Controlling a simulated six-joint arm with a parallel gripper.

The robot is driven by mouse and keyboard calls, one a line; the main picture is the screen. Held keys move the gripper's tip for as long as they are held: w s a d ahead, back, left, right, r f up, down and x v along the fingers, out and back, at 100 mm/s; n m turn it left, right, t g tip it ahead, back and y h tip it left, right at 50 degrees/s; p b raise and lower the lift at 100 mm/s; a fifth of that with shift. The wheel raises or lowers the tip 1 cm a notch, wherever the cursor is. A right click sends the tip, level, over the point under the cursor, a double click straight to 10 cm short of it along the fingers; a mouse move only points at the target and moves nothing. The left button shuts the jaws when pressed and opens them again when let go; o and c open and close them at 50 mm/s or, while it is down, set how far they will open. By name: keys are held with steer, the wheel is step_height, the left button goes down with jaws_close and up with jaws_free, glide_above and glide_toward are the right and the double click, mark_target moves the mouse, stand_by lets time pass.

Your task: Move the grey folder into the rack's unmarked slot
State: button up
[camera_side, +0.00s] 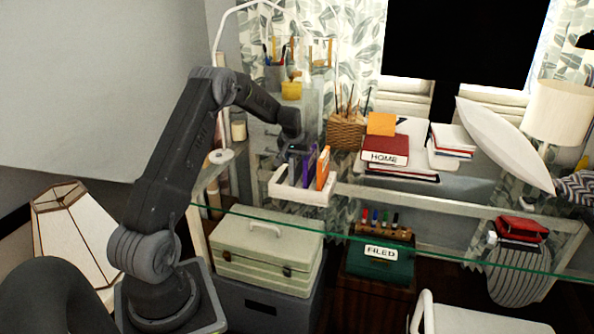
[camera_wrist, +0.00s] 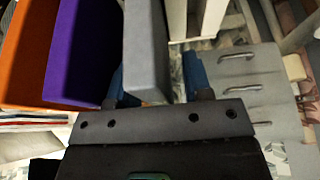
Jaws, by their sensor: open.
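The grey folder (camera_wrist: 147,45) stands on edge between the two blue fingertips of my gripper (camera_wrist: 156,80) in the wrist view, which are spread apart on either side of it. A gap shows between the folder and the right finger; contact on the left is unclear. The white rack (camera_side: 302,194) sits on the glass desk in the side view, with my gripper (camera_side: 289,150) low over its left part. The purple folder (camera_side: 309,168) and the orange folder (camera_side: 323,168) stand in the rack to the right. Slot markings cannot be made out.
A wicker basket (camera_side: 346,131) and a red HOME book (camera_side: 385,150) lie right of the rack. A pen cup (camera_side: 278,78) and a white tape roll (camera_side: 221,156) are behind and left. The glass desk's front strip is clear.

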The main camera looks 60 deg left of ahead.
jaws_close()
stand_by(0.5)
